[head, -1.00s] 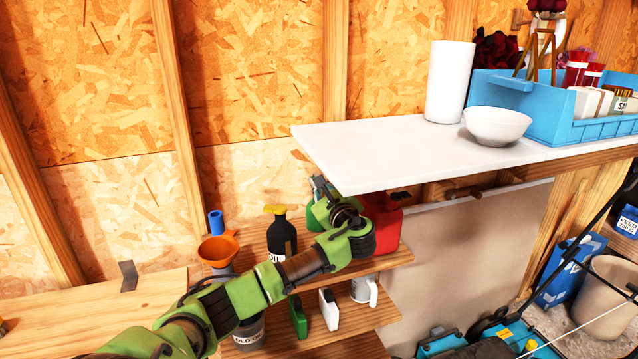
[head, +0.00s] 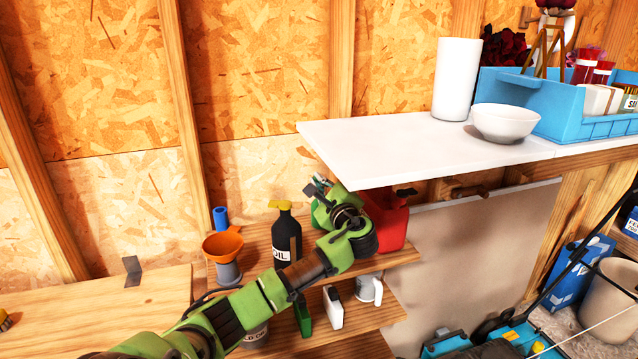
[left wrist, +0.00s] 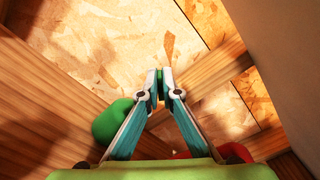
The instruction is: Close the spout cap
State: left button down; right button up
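A red can (head: 388,222) stands on the upper wooden shelf under the white tabletop. A black part (head: 405,192) shows at its top right; I cannot tell whether this is the spout cap or whether a cap is open. My left gripper (head: 318,186) is beside the can's left, near the tabletop's edge, and my wrist hides part of the can. In the left wrist view its fingertips (left wrist: 160,86) are nearly together, with nothing clearly held between them. A green rounded thing (left wrist: 112,122) lies left of the fingers, and a sliver of red shows below. My right gripper is out of view.
The white tabletop (head: 400,150) overhangs the shelf close to my left wrist. An oil bottle (head: 286,240) and an orange funnel (head: 223,244) stand left on the shelf (head: 262,232). Several containers stand on the shelf below. The plywood wall is behind.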

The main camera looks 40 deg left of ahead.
pick_arm(q)
jog(key=c, duration=2.2)
grip_release()
jog(key=shift+c, duration=0.2)
jog(key=v, duration=1.2)
